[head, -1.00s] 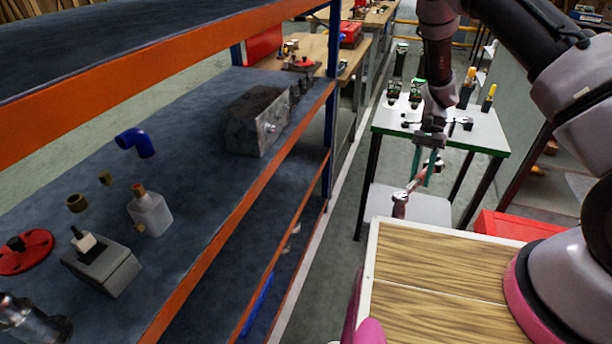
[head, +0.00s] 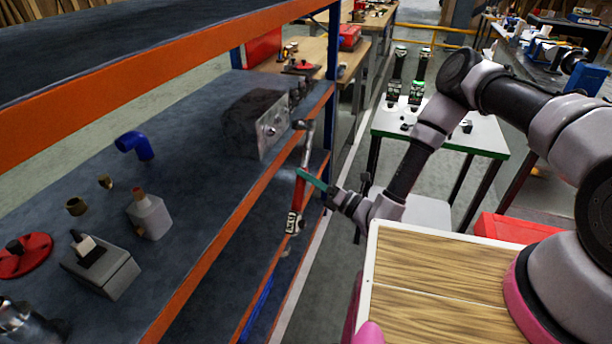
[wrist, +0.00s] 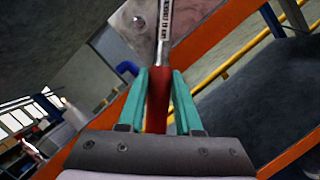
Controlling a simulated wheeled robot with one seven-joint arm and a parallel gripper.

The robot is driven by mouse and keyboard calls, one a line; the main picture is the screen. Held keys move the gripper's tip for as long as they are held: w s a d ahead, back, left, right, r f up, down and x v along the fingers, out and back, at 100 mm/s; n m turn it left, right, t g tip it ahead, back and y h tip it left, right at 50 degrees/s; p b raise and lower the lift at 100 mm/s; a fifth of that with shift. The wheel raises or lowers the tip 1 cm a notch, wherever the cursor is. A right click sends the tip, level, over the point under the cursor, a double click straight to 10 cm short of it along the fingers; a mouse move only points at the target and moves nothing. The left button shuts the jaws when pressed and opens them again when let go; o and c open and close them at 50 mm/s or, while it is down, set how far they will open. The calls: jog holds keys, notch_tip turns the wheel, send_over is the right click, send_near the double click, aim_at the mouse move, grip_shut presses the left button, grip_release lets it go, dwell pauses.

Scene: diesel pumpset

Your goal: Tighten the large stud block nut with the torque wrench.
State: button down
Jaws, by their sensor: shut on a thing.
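The torque wrench, with a red handle (head: 300,191) and a metal shaft, stands steeply tilted in front of the shelf edge. My gripper (head: 308,178) is shut on its red handle, which also shows between the teal fingers in the wrist view (wrist: 158,92). The wrench head (head: 302,124) is at the top, to the right of the stud block (head: 243,117). This dark block sits on the shelf with a pale metal face (head: 272,131) bearing a small round nut, also seen in the wrist view (wrist: 138,22). The head and nut look apart in the head view. The wrench head is out of the wrist view.
The orange shelf edge (head: 215,235) runs just beside the wrench. A green-edged table (head: 485,137) stands behind my arm.

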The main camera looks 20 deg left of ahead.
jog(key=shift+w+a+m+t, duration=0.25)
jog(key=shift+m+t, duration=0.15)
jog(key=shift+t, duration=0.2)
jog(key=shift+s+d, duration=0.1)
jog(key=shift+d, duration=0.05)
jog(key=w+a+f+n+g+y, duration=0.3)
jog(key=w+f+n+g, duration=0.1)
jog(key=w+n, duration=0.6)
jog(key=n+g, duration=0.1)
jog(key=n, duration=0.1)
jog(key=shift+w+a+f+n+g, duration=0.2)
jog(key=shift+a+n+g, duration=0.1)
jog(key=shift+a+n, duration=0.1)
jog(key=shift+a, duration=0.25)
dwell(1.1)
jog(key=shift+a, duration=0.35)
